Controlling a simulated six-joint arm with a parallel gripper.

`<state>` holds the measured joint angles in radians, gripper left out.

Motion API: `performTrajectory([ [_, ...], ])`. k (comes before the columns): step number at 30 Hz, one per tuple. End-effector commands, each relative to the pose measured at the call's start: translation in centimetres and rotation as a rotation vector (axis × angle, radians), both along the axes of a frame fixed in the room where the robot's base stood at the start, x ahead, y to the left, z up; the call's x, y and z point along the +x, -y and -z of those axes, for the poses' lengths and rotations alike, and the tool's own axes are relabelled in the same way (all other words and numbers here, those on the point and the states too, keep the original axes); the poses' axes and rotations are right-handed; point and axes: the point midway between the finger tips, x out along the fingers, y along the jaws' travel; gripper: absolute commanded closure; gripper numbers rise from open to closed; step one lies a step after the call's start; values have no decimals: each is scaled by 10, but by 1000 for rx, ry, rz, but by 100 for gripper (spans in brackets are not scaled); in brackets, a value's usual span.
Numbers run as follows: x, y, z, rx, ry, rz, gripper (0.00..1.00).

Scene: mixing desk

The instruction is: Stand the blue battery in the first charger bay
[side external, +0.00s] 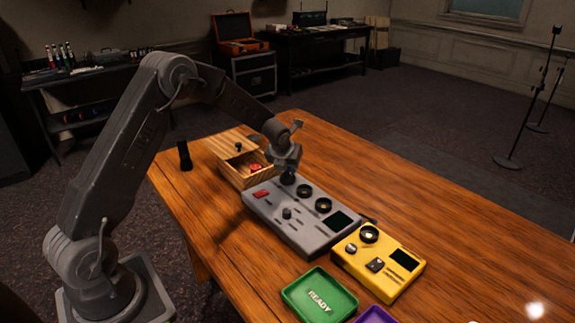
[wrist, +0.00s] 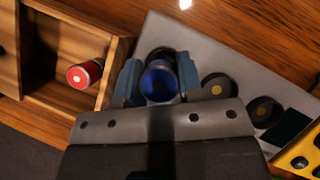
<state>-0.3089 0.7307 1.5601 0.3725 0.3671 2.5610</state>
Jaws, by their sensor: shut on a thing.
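The blue battery (wrist: 160,84) is between the fingers of my gripper (wrist: 158,84), seen end-on in the wrist view. My gripper is shut on it. In the side view my gripper (side external: 288,172) is low over the far end of the grey charger (side external: 305,238). The first charger bay (wrist: 160,53) shows as a dark ring partly behind the battery. I cannot tell whether the battery's lower end is inside this bay. The second bay (side external: 305,191) and third bay (side external: 323,205) are dark rings beside it and look empty.
A wooden box (side external: 232,143) with an open drawer holding a red battery (wrist: 85,74) stands close beside the charger. A yellow device (side external: 378,262), a green READY tray (side external: 320,295) and a purple tray (side external: 376,316) lie nearer. A black cylinder (side external: 185,156) stands left. The table's right side is clear.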

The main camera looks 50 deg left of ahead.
Motion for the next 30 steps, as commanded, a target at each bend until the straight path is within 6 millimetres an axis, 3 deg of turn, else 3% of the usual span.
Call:
performTrajectory([
  [23, 1, 0, 13, 1, 1, 0, 93],
  [24, 1, 0, 12, 1, 2, 0, 62],
  [26, 1, 0, 12, 1, 2, 0, 56],
  [30, 0, 0, 12, 1, 1, 0, 55],
])
